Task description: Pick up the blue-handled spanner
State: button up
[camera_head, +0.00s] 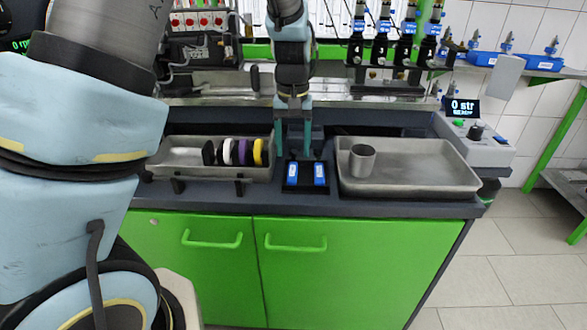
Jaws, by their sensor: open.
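My gripper (293,152) points straight down at the middle of the bench, with its two teal fingers apart and nothing visible between them. Just in front of and below the fingertips, a small black holder (305,188) carries two blue pieces side by side, a left blue piece (292,174) and a right blue piece (320,174). They may be handles, but they are too small to tell which one, if either, is the blue-handled spanner. I see no metal spanner head. I cannot tell how high the fingertips are above the holder.
Left of the gripper, a grey tray (180,142) holds several upright coloured discs (240,152). On the right, another grey tray (420,182) holds a metal cup (362,161). A control box (480,145) stands at the far right. Behind are black-and-blue fittings (382,40) and a metal ledge.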

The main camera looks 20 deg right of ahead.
aim_at(293, 167)
jog(key=shift+f+p, duration=0.6)
jog(key=shift+f, duration=1.8)
grip_shut()
